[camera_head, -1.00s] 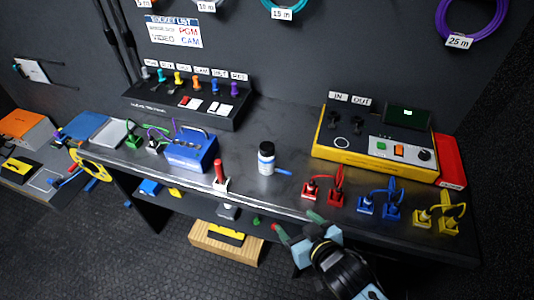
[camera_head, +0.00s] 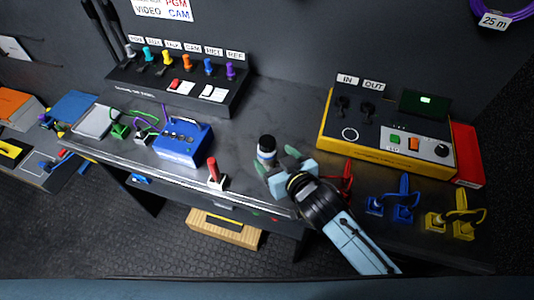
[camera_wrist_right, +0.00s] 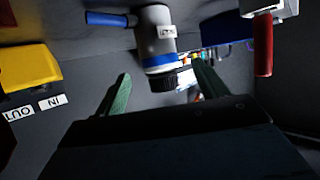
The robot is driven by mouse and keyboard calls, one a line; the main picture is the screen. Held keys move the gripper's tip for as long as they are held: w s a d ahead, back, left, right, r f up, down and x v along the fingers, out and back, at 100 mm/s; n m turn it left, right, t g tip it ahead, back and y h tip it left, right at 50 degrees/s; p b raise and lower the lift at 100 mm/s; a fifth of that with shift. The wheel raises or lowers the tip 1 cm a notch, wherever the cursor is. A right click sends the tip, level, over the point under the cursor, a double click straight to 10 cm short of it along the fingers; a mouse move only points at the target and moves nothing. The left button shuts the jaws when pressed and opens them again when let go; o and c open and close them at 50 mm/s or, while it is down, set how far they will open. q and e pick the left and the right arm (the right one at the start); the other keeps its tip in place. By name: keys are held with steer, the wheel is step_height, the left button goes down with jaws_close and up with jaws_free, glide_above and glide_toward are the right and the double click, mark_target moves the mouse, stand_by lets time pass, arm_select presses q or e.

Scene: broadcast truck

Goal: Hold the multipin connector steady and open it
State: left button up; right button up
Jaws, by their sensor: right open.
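The multipin connector appears to be the upright white cylinder (camera_head: 266,148) with a blue band and a black ribbed cap. It stands near the front middle of the table. In the right wrist view its grey-looking body (camera_wrist_right: 155,35) shows a small label, with the black cap towards me and a blue stub (camera_wrist_right: 106,19) at its side. My right gripper (camera_head: 279,162) is open and empty at the cylinder's front right side. In the wrist view the green fingers (camera_wrist_right: 162,88) are spread to either side of the cap; contact is not visible. My left gripper is out of view.
A red-handled switch (camera_head: 213,170) and a blue box (camera_head: 184,143) stand left of the cylinder. Red (camera_head: 347,182), blue (camera_head: 403,205) and yellow (camera_head: 461,218) plugs line the right front. A yellow-edged panel (camera_head: 385,150) stands behind them. The table middle behind the cylinder is clear.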

mark_target(272, 155)
steer(key=shift+w+a+f, duration=0.25)
steer(key=shift+w, duration=0.15)
steer(key=b+x, duration=0.1)
steer(key=x, duration=0.2)
steer(key=shift+w+f, duration=0.2)
steer(key=shift+w+a+f, duration=0.15)
steer(key=shift+w+a, duration=0.05)
steer(key=shift+w, duration=0.15)
steer(key=shift+c, duration=0.6)
steer(key=c, duration=1.1)
step_height(272, 155, up, 10)
steer(key=shift+r+p, duration=0.1)
steer(key=shift+p, duration=1.05)
steer(key=shift+c, duration=0.2)
steer(key=o, duration=0.6)
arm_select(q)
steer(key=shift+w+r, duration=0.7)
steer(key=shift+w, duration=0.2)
arm_select(e)
jaws_close()
